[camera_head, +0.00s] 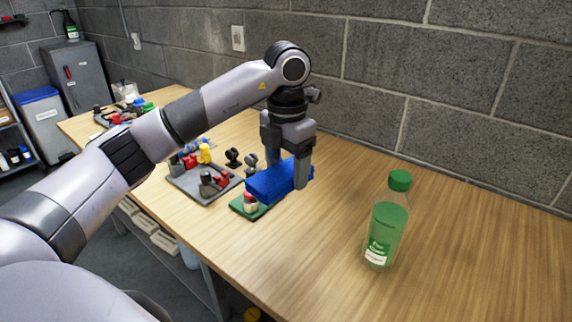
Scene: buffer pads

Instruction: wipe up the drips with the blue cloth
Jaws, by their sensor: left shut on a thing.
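My left gripper (289,172) points down over the wooden workbench and is shut on the blue cloth (272,183), a thick folded block. The cloth is at or just above a green pad (249,208), and I cannot tell whether it touches it. A small red and white item (250,197) sits on the pad beside the cloth. I make out no drips on the bench; any under the cloth or arm are hidden. My right gripper is not in view.
A clear bottle with green liquid and a green cap (386,222) stands on the bench to the right. A grey tray (196,188) with several small red, black and yellow parts lies left of the cloth. The bench's right part (475,255) is clear. A block wall runs behind.

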